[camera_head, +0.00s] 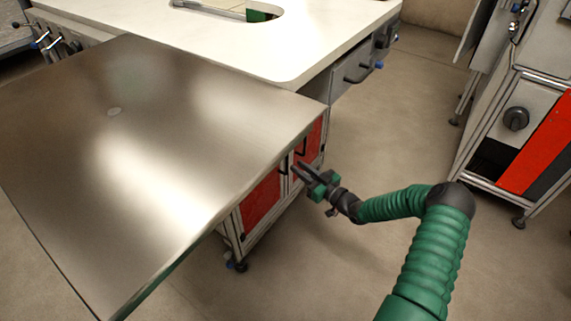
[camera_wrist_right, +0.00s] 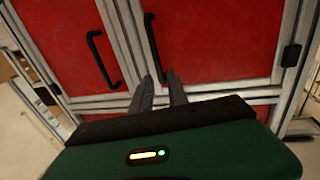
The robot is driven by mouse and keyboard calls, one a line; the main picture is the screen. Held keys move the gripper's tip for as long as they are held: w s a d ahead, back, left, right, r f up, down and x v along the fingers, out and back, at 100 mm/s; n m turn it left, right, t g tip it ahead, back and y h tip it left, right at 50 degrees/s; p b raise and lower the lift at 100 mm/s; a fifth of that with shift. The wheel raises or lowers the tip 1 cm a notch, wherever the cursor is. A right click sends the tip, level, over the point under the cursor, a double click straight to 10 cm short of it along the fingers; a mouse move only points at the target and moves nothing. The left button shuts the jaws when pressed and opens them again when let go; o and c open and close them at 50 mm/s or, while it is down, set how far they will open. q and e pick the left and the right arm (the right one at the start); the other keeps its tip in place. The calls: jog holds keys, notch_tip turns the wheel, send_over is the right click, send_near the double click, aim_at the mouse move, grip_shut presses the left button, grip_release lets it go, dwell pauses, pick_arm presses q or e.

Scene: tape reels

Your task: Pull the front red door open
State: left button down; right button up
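Two red doors sit side by side in a light metal frame under the steel tabletop. In the head view one red door (camera_head: 261,200) is nearer and the other red door (camera_head: 314,143) is farther. In the right wrist view the left red door (camera_wrist_right: 62,45) has a black handle (camera_wrist_right: 99,60), and the right red door (camera_wrist_right: 220,40) has a black handle (camera_wrist_right: 153,45). My right gripper (camera_head: 297,171) is at the doors, fingers apart. In the wrist view its fingertips (camera_wrist_right: 160,78) are at the lower end of the right door's handle; contact cannot be told. My left gripper is not in view.
The steel tabletop (camera_head: 110,170) overhangs the doors. A white worktop (camera_head: 300,40) with a grey drawer (camera_head: 352,75) adjoins it behind. Another cabinet (camera_head: 520,130) stands at the right. The floor (camera_head: 340,255) beside the doors is clear.

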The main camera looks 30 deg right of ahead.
jog(key=b, duration=0.3)
send_over(287, 172)
jog(key=shift+w+d+f, duration=0.1)
jog(key=shift+d+f, duration=0.1)
jog(key=shift+f, duration=0.05)
jog(key=shift+w+a+r, duration=0.1)
jog(key=shift+w+r, duration=0.1)
jog(key=shift+w, duration=0.05)
jog(key=shift+p, duration=0.3)
jog(key=shift+c, duration=0.2)
grip_shut()
dwell(0.3)
